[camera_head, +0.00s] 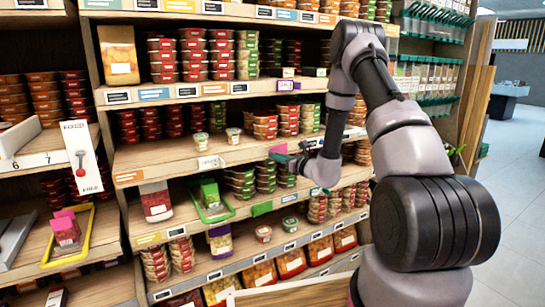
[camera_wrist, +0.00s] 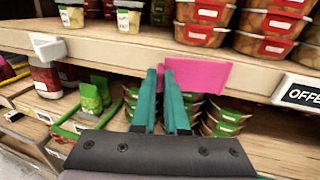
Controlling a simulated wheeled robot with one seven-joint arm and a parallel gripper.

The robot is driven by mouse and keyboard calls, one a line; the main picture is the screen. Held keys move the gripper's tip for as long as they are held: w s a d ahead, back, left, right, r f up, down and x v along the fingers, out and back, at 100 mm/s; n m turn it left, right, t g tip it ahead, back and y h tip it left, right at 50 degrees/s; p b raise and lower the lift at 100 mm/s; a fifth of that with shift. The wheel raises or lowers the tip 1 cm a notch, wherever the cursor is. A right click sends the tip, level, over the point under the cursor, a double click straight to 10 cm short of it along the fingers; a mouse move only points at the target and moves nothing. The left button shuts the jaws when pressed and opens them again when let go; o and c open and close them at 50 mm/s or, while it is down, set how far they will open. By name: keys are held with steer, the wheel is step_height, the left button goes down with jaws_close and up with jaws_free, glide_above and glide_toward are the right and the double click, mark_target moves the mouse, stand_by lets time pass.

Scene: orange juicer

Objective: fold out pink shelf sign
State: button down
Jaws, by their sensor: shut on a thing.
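The pink shelf sign (camera_wrist: 203,76) is a flat tag at the front edge of a shelf (camera_wrist: 115,47) in the wrist view. It sticks out to the right of my fingertips, below stacked tubs. My gripper (camera_wrist: 164,72) has two teal fingers that are shut on the left end of the sign. In the head view a small part of the pink sign (camera_head: 279,149) shows beside the teal fingers of my gripper (camera_head: 280,157). The fingers hide the sign's left end, and I cannot tell its exact angle to the shelf edge.
Stacked tubs with red lids (camera_wrist: 203,14) stand on the shelf above the sign. Green-lidded tubs (camera_wrist: 226,115) stand on the shelf below, close to my fingers. Open floor (camera_head: 520,180) lies at the right.

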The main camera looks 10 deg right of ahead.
steer(key=d+n+g+y, duration=0.8)
steer(key=d+n+g, duration=0.4)
steer(key=g, duration=0.4)
steer(key=shift+w+d+r, duration=0.15)
steer(key=shift+w, duration=0.15)
steer(key=c, duration=0.9)
jaws_free()
steer(key=shift+w, duration=0.1)
steer(key=shift+c, duration=0.2)
steer(key=d, duration=1)
steer(key=shift+w+d, duration=0.3)
steer(key=shift+d, duration=0.05)
